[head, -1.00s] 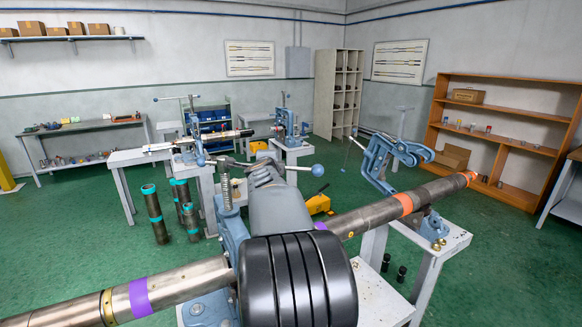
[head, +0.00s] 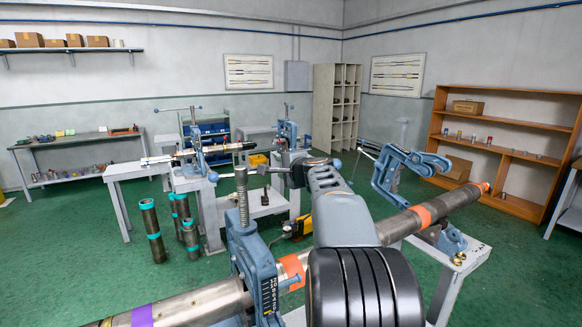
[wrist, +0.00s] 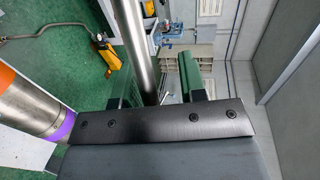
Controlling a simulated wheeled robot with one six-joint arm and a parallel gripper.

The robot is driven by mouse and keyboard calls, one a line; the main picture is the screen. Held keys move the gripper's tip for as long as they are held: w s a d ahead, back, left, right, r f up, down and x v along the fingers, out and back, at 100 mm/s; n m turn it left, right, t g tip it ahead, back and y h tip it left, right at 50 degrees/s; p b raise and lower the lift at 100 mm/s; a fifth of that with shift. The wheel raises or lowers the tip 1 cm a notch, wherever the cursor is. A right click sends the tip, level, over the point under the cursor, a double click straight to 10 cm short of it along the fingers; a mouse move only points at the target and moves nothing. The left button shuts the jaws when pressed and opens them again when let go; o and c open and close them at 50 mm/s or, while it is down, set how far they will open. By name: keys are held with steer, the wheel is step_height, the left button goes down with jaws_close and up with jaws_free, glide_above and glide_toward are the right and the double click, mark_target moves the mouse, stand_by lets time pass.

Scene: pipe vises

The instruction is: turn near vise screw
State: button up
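The near vise (head: 258,277) is blue and clamps a long steel pipe (head: 190,306) at front left. Its upright threaded screw (head: 241,197) rises above it. A handle bar crosses the screw's top, with a blue ball (head: 213,177) at its left end and another (head: 336,163) at its right. My gripper (head: 298,172) is at the right part of this handle; my arm partly hides the contact. In the wrist view, a steel bar (wrist: 136,45), apparently the handle, runs between the green fingers of my gripper (wrist: 162,75), close to the left finger. A gap shows beside the right finger.
The pipe runs on to the right, to a second blue vise (head: 398,180) with its jaw swung up. Other vises (head: 197,150) stand on tables behind. Pipe stubs (head: 151,228) stand on the green floor. A yellow tool (wrist: 106,52) lies on the floor.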

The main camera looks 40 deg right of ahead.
stand_by(0.3)
steer(key=a+b+v, duration=0.3)
steer(key=v, duration=1.2)
stand_by(0.9)
steer(key=shift+a+r, duration=0.1)
stand_by(0.5)
